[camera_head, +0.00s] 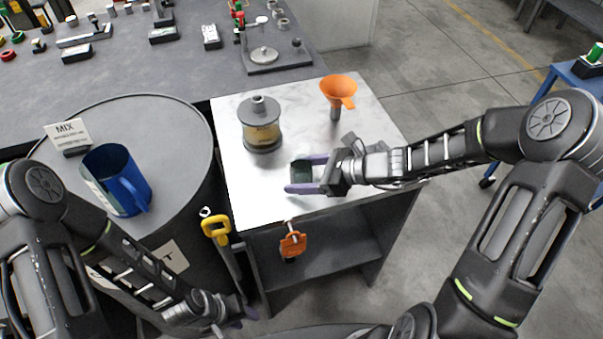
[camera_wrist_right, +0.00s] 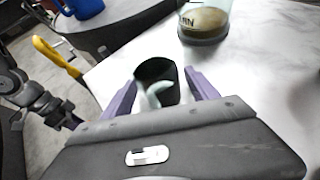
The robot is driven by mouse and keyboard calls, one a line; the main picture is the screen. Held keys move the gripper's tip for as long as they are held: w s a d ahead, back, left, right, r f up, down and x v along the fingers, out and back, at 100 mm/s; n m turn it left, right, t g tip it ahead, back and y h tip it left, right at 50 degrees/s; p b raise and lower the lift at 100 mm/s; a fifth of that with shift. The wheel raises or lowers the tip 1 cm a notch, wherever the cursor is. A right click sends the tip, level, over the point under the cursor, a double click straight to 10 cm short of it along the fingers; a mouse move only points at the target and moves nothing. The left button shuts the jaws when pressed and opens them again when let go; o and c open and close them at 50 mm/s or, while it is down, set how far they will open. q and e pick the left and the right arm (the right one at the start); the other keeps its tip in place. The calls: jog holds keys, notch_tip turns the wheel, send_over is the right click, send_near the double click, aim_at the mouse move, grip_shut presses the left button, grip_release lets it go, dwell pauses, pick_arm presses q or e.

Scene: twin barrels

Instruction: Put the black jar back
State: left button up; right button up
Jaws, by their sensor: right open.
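The small black jar (camera_head: 301,170) stands on the white marble tabletop (camera_head: 265,196), near its front. My right gripper (camera_head: 306,174) reaches in from the right with its purple fingers on either side of the jar. In the right wrist view the open-topped jar (camera_wrist_right: 157,75) sits between the two spread fingers (camera_wrist_right: 160,92), with gaps beside it. My left gripper (camera_head: 245,316) hangs low at the bottom, in front of the drum and off the table; its finger opening is unclear.
A lidded glass vessel (camera_head: 261,128) and an orange funnel (camera_head: 338,92) stand behind the jar. A grey drum (camera_head: 185,150) at left carries a blue jug (camera_head: 117,180) and a MIX sign (camera_head: 68,136). Yellow (camera_head: 216,229) and orange (camera_head: 292,243) handled tools hang at the table front.

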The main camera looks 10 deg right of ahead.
jog(key=shift+r, duration=0.2)
jog(key=shift+s+d+r, duration=0.1)
jog(key=shift+d, duration=0.15)
jog(key=v, duration=1.1)
jog(key=shift+s+d, duration=0.15)
